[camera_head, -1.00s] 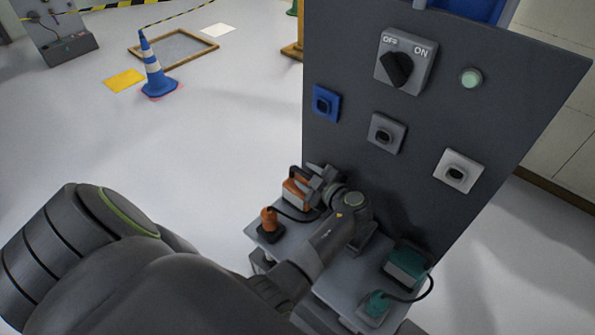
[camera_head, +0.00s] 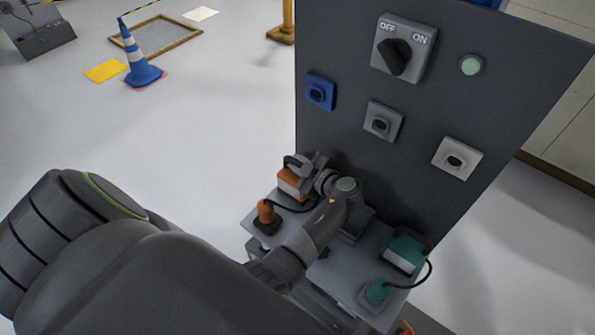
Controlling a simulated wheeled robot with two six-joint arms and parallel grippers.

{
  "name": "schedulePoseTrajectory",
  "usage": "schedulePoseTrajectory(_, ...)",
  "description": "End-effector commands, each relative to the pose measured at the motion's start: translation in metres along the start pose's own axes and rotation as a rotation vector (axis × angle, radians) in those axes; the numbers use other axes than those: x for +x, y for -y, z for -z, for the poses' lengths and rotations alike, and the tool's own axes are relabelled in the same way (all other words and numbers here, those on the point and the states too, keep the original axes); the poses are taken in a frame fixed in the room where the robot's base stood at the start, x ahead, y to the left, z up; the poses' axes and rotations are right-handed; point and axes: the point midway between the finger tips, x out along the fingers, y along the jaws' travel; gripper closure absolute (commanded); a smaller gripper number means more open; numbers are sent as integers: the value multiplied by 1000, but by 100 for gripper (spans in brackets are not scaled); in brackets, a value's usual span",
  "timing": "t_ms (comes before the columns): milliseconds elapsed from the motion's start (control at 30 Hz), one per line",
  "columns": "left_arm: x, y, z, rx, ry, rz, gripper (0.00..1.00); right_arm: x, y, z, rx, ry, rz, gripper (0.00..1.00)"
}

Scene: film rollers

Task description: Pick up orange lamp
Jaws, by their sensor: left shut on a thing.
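The orange lamp (camera_head: 290,184) is a small orange and white box on the grey shelf, close to the dark panel. A black cable runs from it to an orange plug (camera_head: 265,210) at the shelf's left end. My left gripper (camera_head: 301,167) is at the top of the lamp, shut on it, and its fingers partly hide the lamp. I cannot tell whether the lamp is clear of the shelf. My right gripper is not in view.
A teal lamp (camera_head: 405,251) with a teal plug (camera_head: 377,291) sits on the shelf's right side. The dark panel (camera_head: 345,135) stands behind, with blue, grey and white sockets and an OFF/ON switch (camera_head: 403,50). A blue striped cone (camera_head: 137,58) stands on open floor at left.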

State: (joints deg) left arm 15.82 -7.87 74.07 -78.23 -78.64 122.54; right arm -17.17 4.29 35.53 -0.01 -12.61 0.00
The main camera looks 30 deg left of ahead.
Motion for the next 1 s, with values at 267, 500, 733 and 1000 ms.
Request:
schedulePoseTrajectory(267, 0, 0, 0, 0, -1, 1, 100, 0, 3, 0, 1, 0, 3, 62)
schedulePoseTrajectory(500, 0, 0, 0, 0, -1, 1, 100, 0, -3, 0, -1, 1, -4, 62)
schedulePoseTrajectory(733, 0, 0, 0, 0, -1, 1, 100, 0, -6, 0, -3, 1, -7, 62)
schedulePoseTrajectory(1000, 0, 0, 0, 0, -1, 1, 100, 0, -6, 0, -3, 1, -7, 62)
